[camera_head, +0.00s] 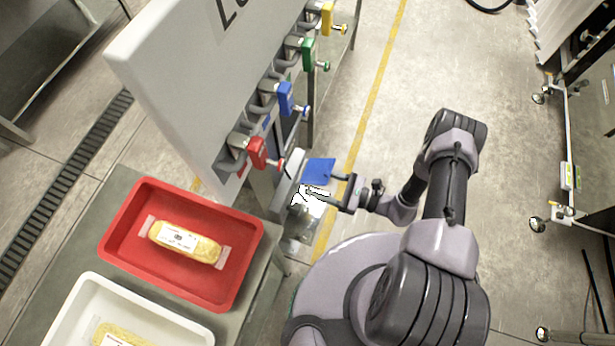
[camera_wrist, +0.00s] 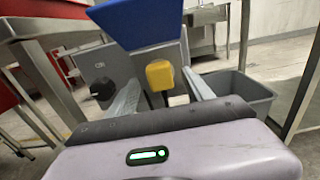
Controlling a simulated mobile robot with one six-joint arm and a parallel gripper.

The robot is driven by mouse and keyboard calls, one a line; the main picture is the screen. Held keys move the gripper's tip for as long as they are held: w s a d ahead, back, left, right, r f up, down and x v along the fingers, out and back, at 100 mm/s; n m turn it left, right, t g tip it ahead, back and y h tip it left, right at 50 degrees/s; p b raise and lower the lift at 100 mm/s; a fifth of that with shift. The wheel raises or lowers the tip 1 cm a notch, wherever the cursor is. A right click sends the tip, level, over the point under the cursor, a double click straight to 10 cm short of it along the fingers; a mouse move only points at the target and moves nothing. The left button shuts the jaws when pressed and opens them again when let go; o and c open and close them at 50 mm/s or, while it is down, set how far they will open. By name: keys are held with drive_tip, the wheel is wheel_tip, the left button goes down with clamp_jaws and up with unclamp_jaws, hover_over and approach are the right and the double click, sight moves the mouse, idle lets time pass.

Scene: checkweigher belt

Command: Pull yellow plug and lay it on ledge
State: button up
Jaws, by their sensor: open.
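The yellow plug (camera_wrist: 160,75) shows in the wrist view, on the front of a grey box (camera_wrist: 112,68) with a black knob (camera_wrist: 103,89). My gripper (camera_wrist: 162,88) is open. Its two pale fingers reach forward on either side of the plug in that view, and I see no contact. In the head view my gripper (camera_head: 308,194) is beside the low end of the machine, and the plug cannot be made out there. A blue plate (camera_head: 318,171) lies by the gripper; it shows above the plug in the wrist view (camera_wrist: 140,22). I cannot tell which surface is the ledge.
A panel (camera_head: 185,75) carries red (camera_head: 257,153), blue (camera_head: 286,99), green (camera_head: 308,54) and yellow (camera_head: 327,19) handles. A red tray (camera_head: 125,243) and a white tray (camera_head: 65,310) hold packs at lower left. A grey bin (camera_wrist: 244,92) stands right of the plug.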

drive_tip(key=shift+x, duration=0.8)
idle(0.9)
clamp_jaws()
drive_tip(key=shift+d, duration=0.1)
drive_tip(key=shift+b+v, duration=0.8)
drive_tip(key=shift+v, duration=2.15)
